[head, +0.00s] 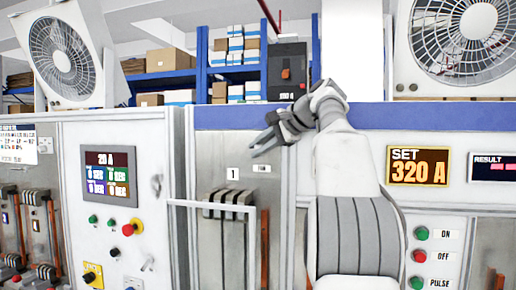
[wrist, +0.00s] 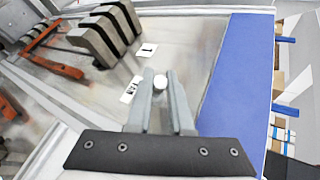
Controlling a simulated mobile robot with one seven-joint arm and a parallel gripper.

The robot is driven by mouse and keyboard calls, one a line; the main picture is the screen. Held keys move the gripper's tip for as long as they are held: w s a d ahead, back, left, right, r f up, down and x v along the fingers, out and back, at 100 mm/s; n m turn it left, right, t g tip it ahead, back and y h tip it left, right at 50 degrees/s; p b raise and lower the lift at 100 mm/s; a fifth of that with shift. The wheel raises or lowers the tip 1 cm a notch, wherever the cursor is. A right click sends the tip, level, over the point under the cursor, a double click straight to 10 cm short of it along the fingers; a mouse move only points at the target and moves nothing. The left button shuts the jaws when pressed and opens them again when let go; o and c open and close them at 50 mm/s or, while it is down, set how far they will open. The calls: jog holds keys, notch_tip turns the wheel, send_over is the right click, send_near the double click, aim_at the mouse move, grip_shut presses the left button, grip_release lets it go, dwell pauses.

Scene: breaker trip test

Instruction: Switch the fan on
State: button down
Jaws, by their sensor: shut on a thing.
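Two white-framed fans with round grilles stand at the top, one at the left (head: 62,58) and one at the right (head: 468,38). My gripper (head: 262,146) is at the upper part of the grey centre panel (head: 212,150), above a small white label (head: 262,168). In the wrist view my gripper (wrist: 160,82) has its fingers close together on a small round pale switch tip (wrist: 160,81). The label (wrist: 129,90) lies just left of the fingers there; its text is too small to read. The switch is hidden in the head view.
Below the gripper is a row of grey breaker poles (head: 230,203) marked 1, with a white rail alongside. A blue strip (wrist: 236,70) borders the panel. The right cabinet has an amber SET 320 A display (head: 419,167) and ON, OFF and PULSE buttons.

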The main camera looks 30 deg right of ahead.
jog(key=c, duration=1.1)
grip_release()
jog(key=v, duration=1.2)
